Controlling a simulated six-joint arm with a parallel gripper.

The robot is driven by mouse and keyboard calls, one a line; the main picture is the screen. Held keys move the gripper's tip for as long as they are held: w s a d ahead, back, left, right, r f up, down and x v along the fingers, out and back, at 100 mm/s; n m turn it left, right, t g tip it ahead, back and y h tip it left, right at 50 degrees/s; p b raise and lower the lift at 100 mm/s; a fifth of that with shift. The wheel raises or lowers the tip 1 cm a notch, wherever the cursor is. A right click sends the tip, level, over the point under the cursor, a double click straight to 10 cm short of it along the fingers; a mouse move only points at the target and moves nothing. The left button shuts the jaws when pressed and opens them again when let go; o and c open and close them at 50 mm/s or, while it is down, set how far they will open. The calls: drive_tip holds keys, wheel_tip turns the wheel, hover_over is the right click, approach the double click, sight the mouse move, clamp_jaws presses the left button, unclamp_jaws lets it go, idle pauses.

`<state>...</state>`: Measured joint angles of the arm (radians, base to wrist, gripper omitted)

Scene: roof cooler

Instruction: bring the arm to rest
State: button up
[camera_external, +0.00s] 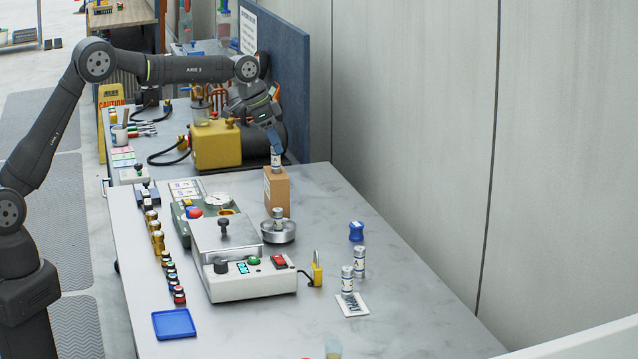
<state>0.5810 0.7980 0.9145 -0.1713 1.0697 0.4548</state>
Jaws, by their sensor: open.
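My gripper (274,146) points down at the back of the table, over a brown block (277,192). A small white vial with a dark label (276,160) stands upright on top of the block. The open fingertips are at the vial's upper end; whether they touch it or are just above it cannot be told. My arm reaches in from the left, over the back table, with its links raised.
A yellow pump (216,144) and a blue panel (282,65) stand close to my wrist. A metal dish with a vial (278,232), a white scale-like device (252,285), a padlock (317,272), labelled vials (347,280) and a blue tray (174,324) are on the table.

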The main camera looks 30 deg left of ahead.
drive_tip(key=shift+f, duration=0.1)
wheel_tip(320, 180, down, 3)
drive_tip(key=v, duration=1.1)
drive_tip(key=x, duration=1.2)
drive_tip(key=shift+s+a+f, duration=0.1)
drive_tip(key=shift+f, duration=0.05)
drive_tip(key=r, duration=0.5)
drive_tip(key=shift+s+r, duration=0.1)
drive_tip(key=shift+s, duration=0.15)
drive_tip(key=s+d+r, duration=0.5)
drive_tip(key=s+r, duration=0.1)
drive_tip(key=s, duration=0.5)
drive_tip(key=s+d+f+m+g, duration=0.1)
drive_tip(key=s+d+f+m, duration=0.1)
drive_tip(key=s+d+f, duration=0.55)
drive_tip(key=s+d+f+m+g, duration=0.1)
drive_tip(key=s+d+f+m, duration=0.25)
drive_tip(key=s+d, duration=0.65)
drive_tip(key=shift+n+h, duration=0.3)
drive_tip(key=shift+n, duration=0.05)
drive_tip(key=w+f, duration=0.2)
drive_tip(key=w, duration=0.2)
drive_tip(key=w+d+f, duration=0.1)
drive_tip(key=w+f, duration=0.1)
drive_tip(key=w, duration=0.3)
drive_tip(key=w+f, duration=0.3)
drive_tip(key=w, duration=0.1)
drive_tip(key=shift+w+d, duration=0.2)
drive_tip(key=shift+w, duration=0.05)
